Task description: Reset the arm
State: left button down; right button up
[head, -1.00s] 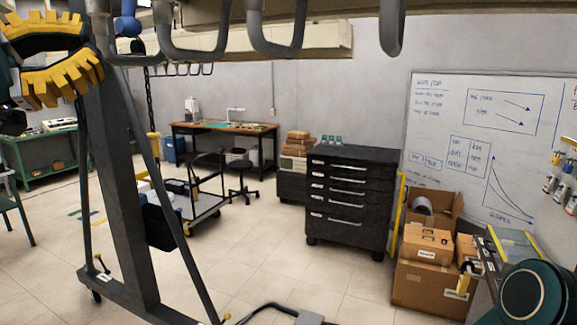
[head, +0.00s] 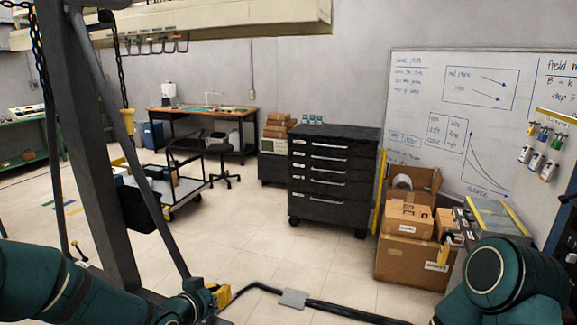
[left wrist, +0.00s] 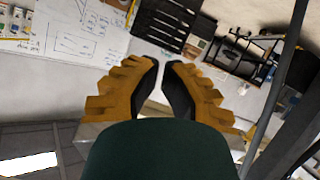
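My left arm, dark teal, comes in low from the left in the head view. My left gripper (head: 219,296) shows there only as a small yellow and black part beyond the wrist, low over the floor. In the left wrist view its two yellow ribbed fingers with black pads (left wrist: 161,64) stand apart, with a narrow gap at the tips and a wider one below. Nothing is between them. My right arm (head: 510,285) shows as a teal joint at the bottom right. My right gripper is out of view.
A dark hoist frame (head: 85,140) stands close at left, beside my left arm. A black drawer cabinet (head: 332,180), cardboard boxes (head: 410,255) and a whiteboard (head: 465,120) are at right. A cart (head: 185,190) and a workbench (head: 205,112) stand behind.

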pick_arm(q)
jog(key=s+d+f+n+g+b, duration=0.1)
jog(key=s+d+f+g, duration=0.1)
jog(key=s+f, duration=0.5)
jog(key=s+d+f+n+g+y, duration=0.1)
jog(key=s+f+g, duration=0.3)
jog(key=s+f, duration=0.4)
jog(key=s+d+f+n+g+b, duration=0.1)
jog(key=s+d+f+g, duration=0.2)
jog(key=s+f, duration=0.5)
notch_tip(320, 180, down, 5)
jog(key=shift+d+r+g+y+b, duration=0.2)
jog(key=shift+g+y+b, duration=0.15)
jog(key=shift+g, duration=0.15)
